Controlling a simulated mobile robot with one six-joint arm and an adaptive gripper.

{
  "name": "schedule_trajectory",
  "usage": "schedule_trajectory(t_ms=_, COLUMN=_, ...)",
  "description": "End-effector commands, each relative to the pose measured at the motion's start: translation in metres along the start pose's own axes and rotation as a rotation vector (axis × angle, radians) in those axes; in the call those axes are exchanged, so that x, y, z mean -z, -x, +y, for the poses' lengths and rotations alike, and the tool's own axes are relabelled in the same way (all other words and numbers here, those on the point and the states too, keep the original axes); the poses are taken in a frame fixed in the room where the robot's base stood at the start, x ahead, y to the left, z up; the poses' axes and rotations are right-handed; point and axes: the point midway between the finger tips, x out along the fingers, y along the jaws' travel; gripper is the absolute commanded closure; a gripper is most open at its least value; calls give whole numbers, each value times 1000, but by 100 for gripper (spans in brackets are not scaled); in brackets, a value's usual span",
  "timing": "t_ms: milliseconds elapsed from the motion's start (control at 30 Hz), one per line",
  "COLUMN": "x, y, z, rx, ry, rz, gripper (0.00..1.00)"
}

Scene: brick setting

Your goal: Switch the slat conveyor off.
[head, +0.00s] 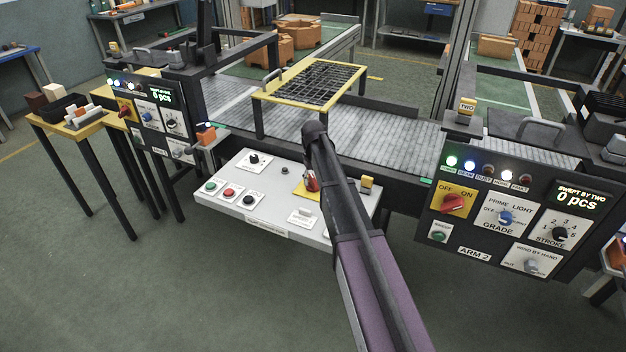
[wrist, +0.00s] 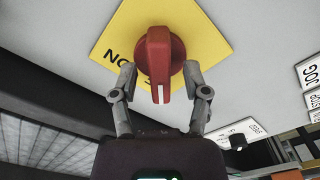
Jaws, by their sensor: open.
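The slat conveyor (head: 399,134) runs behind a sloped light-grey control desk (head: 225,208). A red rotary switch (head: 311,181) sits on a yellow plate (head: 299,189) on this desk, partly covered by my arm. In the wrist view the red switch (wrist: 158,58) has its white-marked end pointing down the picture. Its yellow plate (wrist: 205,32) shows the letters "NO"; other lettering is hidden behind the switch and fingers. My gripper (wrist: 160,82) is open, one finger on each side of the switch's lower end, with gaps visible. Contact cannot be told.
The desk also carries green (head: 210,187), red (head: 230,193) and black (head: 249,200) buttons. A right-hand panel labelled ARM 2 has another red OFF/ON switch (head: 453,202); a similar panel (head: 150,112) stands left. A yellow-framed grid (head: 266,96) stands over the conveyor. Floor in front is clear.

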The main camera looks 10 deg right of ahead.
Motion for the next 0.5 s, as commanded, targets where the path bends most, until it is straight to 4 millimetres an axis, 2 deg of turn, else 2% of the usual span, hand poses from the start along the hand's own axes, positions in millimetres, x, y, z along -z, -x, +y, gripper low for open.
schedule_trajectory(t_ms=267, x=0, y=0, z=0, rx=0, ry=-79, rz=0, gripper=40)
schedule_trajectory(t_ms=500, x=0, y=0, z=0, rx=0, ry=-221, rz=0, gripper=40)
